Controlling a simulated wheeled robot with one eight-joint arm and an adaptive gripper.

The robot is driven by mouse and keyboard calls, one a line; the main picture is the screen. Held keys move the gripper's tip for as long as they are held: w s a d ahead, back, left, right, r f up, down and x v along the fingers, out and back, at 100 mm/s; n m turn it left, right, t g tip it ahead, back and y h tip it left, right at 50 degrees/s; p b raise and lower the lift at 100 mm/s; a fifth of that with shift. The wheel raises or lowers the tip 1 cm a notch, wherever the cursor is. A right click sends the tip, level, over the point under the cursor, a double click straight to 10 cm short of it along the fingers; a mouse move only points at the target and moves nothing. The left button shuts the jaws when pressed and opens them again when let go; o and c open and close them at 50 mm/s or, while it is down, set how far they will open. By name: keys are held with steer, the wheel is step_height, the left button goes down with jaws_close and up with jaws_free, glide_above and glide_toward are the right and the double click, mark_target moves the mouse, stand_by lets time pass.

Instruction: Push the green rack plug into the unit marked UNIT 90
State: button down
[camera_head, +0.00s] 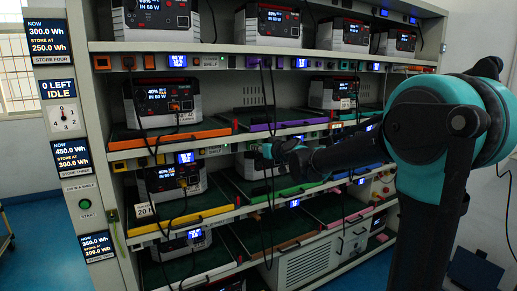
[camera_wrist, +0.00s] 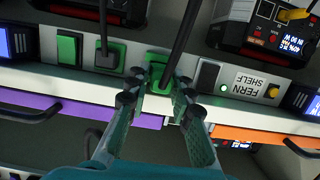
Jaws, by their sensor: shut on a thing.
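In the wrist view my gripper (camera_wrist: 158,100) is shut on a green plug (camera_wrist: 160,66) with a black cable, at the white shelf edge. Two other green fittings, a green socket plate (camera_wrist: 69,48) and another with a cable (camera_wrist: 110,56), are beside it. In the head view my gripper (camera_head: 268,152) is at the middle of the rack, small and dark, and the plug cannot be made out. Several grey-black units stand on the shelves, such as one on the third shelf (camera_head: 166,180). I cannot read UNIT 90 on any of them.
An upside-down FERN SHELF label (camera_wrist: 252,84) sits right of the plug. A unit with a yellow plug (camera_wrist: 270,28) is at upper right. Coloured drawer fronts, such as the purple one (camera_head: 275,124), line the shelf edges. Black cables (camera_head: 262,95) hang across the rack front.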

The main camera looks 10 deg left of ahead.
steer(key=shift+s+d, duration=0.1)
steer(key=shift+s, duration=0.05)
stand_by(0.4)
steer(key=shift+v, duration=0.95)
steer(key=shift+f, duration=0.2)
